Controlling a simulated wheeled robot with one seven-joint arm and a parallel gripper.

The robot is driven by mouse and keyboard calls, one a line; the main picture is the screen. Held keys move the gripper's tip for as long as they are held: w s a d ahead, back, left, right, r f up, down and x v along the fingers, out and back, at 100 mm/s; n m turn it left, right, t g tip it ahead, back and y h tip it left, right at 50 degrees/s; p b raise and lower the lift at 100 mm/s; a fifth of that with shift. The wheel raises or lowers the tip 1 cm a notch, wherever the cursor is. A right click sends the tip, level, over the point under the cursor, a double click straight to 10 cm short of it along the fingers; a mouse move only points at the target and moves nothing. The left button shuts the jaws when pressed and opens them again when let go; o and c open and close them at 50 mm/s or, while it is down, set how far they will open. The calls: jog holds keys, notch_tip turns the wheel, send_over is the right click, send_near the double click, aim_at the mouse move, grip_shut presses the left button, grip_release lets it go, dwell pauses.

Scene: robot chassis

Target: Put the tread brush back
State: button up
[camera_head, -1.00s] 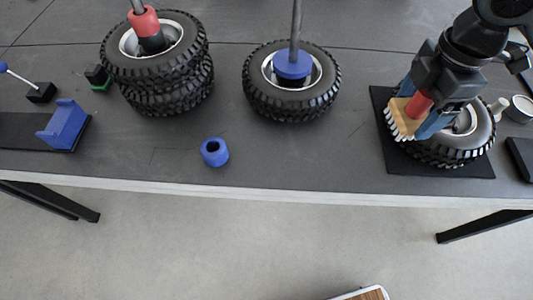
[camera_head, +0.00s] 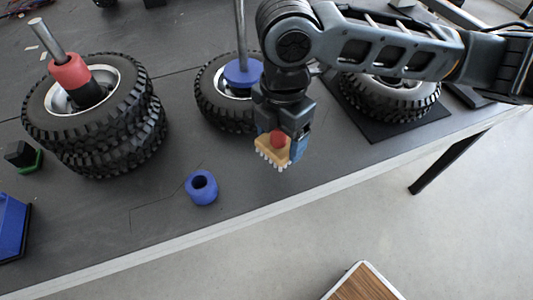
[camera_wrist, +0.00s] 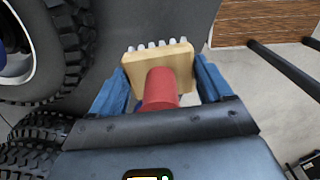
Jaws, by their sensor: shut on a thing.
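The tread brush has a light wooden block (camera_head: 273,148), white bristles and a red handle. My gripper (camera_head: 286,140) is shut on it, with blue fingers on either side. The brush hangs above the front part of the dark table, right of a blue ring. Its bristles face down toward the table's front edge. In the wrist view the brush (camera_wrist: 165,62) sits between the fingers, with the red handle toward the palm. A blue holder (camera_head: 12,225) on a black base is partly cut off at the left edge.
Stacked tyres (camera_head: 95,120) stand left on a rod with a red collar. One tyre (camera_head: 215,95) with a blue hub stands behind my gripper. Another tyre (camera_head: 400,100) lies on a black mat (camera_head: 372,128) at right. The blue ring (camera_head: 201,187) is near the front edge.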

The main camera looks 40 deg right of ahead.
aim_at(268, 158)
jog(key=shift+w+a+f, duration=0.2)
jog(key=shift+a+f, duration=0.2)
jog(key=shift+a, duration=0.2)
jog(key=shift+w+a+f, duration=0.15)
jog(key=shift+a+f, duration=0.2)
jog(key=shift+a, duration=0.2)
jog(key=shift+f, duration=2)
jog(key=o, duration=1)
jog(key=shift+f, duration=0.1)
notch_tip(268, 158, up, 12)
jog(key=shift+r+p, duration=0.15)
jog(key=shift+p, duration=0.25)
